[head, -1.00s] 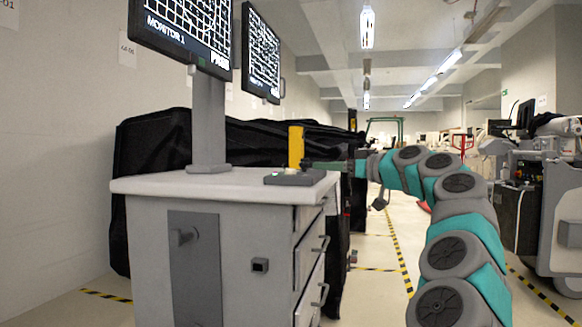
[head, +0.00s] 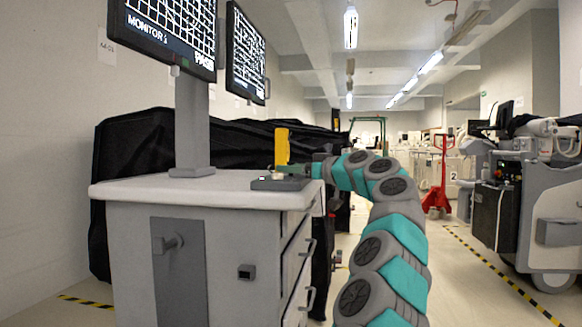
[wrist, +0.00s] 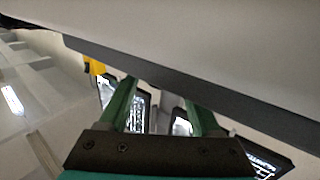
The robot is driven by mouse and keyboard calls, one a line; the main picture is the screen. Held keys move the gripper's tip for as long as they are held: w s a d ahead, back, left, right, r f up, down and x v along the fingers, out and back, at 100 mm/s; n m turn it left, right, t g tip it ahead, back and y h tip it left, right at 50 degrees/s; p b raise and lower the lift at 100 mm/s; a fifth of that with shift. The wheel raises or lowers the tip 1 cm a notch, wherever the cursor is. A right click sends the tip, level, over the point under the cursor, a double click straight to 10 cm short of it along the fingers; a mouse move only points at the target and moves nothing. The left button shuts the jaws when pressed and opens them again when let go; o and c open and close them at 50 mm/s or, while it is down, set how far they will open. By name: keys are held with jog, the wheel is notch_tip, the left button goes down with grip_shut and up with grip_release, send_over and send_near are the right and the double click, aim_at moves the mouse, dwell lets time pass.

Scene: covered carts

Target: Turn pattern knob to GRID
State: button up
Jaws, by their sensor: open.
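A low grey control box (head: 288,184) sits on the right end of the cart top, with a small lit label on its front. A small pale shape on the box may be the pattern knob; its setting is too small to read. My gripper (head: 284,168) reaches in from the right, low over the box, its dark green fingers partly hiding it. In the wrist view, my gripper (wrist: 159,92) shows two green fingers apart with nothing between them; no knob shows there. Monitor 1 (head: 170,25) shows a white grid of lines on black.
The cart (head: 135,250) has drawers at its right side. A yellow upright block (head: 282,146) stands behind the box. A second monitor (head: 246,55) and a black-covered cart (head: 125,160) are behind. A red pallet jack (head: 440,185) and a grey machine (head: 550,210) stand right of the aisle.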

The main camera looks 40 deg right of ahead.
jog(key=shift+w, duration=0.45)
jog(key=shift+c, duration=0.2)
grip_shut()
